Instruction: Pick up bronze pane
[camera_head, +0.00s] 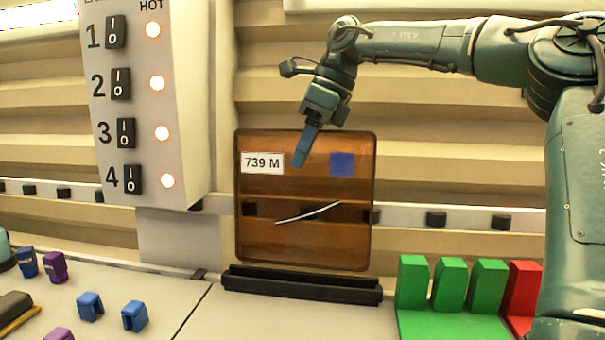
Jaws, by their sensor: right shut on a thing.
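The bronze pane (335,237) stands upright in the middle of the view. It is a see-through brown sheet with rounded corners, a white label reading "739 M", a blue square and a pale slanted streak. My right gripper (305,147) reaches down from above and is shut on the pane's top edge, with a blue finger over its front face. The pane's lower edge is just at the top of a black slotted holder (302,287); I cannot tell whether it still touches the holder. My left gripper is not in view.
A white panel (185,100) with four numbered switches and lit lamps stands at the left. Blue and purple clips (90,306) lie on the worktop at lower left. Green blocks (450,283) and a red block (522,288) stand at lower right.

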